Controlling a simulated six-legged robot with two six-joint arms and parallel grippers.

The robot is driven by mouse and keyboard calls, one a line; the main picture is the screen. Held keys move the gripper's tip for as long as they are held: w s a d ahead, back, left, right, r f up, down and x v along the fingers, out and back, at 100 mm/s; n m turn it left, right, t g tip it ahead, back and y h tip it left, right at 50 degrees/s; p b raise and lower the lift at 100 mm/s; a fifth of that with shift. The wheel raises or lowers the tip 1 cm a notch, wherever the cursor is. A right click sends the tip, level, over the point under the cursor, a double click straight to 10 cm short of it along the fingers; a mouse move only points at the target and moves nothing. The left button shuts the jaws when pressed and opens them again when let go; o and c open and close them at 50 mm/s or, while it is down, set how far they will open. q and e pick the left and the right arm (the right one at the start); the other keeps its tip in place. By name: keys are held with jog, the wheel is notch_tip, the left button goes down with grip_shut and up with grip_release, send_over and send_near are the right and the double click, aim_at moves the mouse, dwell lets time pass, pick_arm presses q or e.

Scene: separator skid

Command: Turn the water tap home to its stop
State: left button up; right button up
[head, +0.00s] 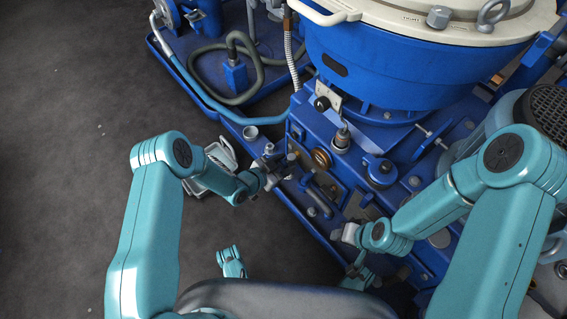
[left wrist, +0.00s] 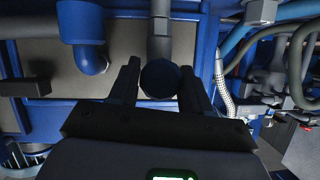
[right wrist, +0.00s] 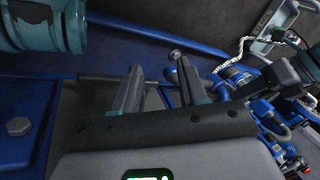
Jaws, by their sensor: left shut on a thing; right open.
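In the left wrist view a dark round knob (left wrist: 160,77) sits between my left gripper's fingers (left wrist: 158,92), below a grey vertical pipe (left wrist: 160,30). I take the knob to be the water tap; its stop is not visible. In the head view my left gripper (head: 273,166) is at the left face of the blue skid base, and it hides most of what it grips. My right gripper (head: 349,236) is by the front edge of the skid. In the right wrist view its fingers (right wrist: 158,88) are apart, with no thing clearly held between them.
The large blue separator bowl (head: 385,65) with a cream lid stands on the skid. A brown round fitting (head: 321,157) and a blue capped fitting (head: 381,171) are close to my arms. A grey hose (head: 203,52) lies in the blue tray.

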pick_arm(q)
jog(key=o, duration=1)
jog(key=shift+p+v, duration=3.25)
jog(key=shift+v, duration=4.95)
pick_arm(e)
jog(key=s+r+g, duration=0.1)
jog(key=s+r, duration=0.3)
jog(key=r, duration=0.2)
jog(key=shift+s+a+r+g, duration=0.2)
jog(key=shift+s+a+g, duration=0.05)
jog(key=shift+a+g, duration=0.2)
